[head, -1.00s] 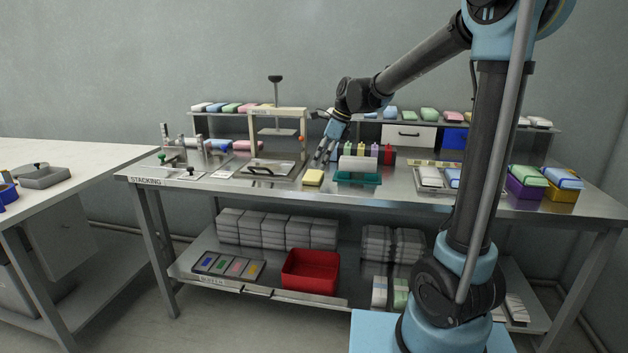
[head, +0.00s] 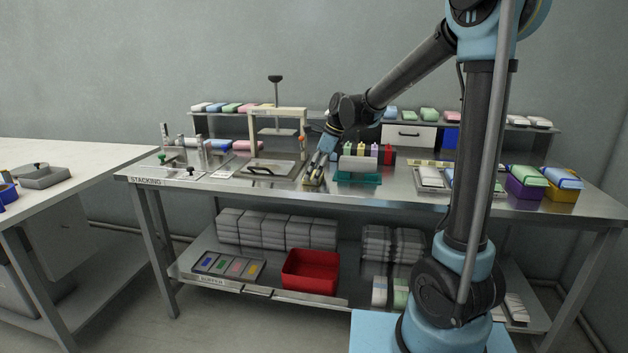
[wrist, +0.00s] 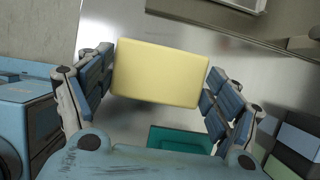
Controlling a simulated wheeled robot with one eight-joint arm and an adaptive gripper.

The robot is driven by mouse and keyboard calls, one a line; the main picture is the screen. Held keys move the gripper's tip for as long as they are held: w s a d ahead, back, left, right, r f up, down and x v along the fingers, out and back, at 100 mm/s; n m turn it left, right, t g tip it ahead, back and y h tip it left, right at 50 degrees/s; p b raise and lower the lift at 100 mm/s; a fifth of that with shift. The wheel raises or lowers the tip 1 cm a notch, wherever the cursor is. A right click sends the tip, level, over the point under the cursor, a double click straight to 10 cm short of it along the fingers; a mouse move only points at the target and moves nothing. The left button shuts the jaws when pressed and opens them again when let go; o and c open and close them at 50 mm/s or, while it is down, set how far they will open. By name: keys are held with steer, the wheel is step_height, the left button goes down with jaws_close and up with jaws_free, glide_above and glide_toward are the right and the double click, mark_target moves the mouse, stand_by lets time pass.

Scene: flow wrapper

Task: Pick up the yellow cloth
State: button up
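The yellow cloth (wrist: 160,70) is a pale yellow, folded pad with rounded corners, lying on the steel table top. In the wrist view it sits between the two fingers of my gripper (wrist: 159,88). The fingers are spread wide, one at its left side and one at its right, very close to its edges; I cannot tell whether they touch it. In the head view my gripper (head: 315,174) points down at the cloth and hides most of it.
A press frame (head: 277,113) with a metal plate stands to the left. Colored boxes (head: 385,154) stand behind. A red bin (head: 311,271) is on the lower shelf.

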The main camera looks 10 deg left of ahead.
step_height(320, 180, up, 10)
stand_by(0.8)
steer(key=shift+o, duration=0.9)
steer(key=c, duration=0.3)
steer(key=shift+c, duration=0.3)
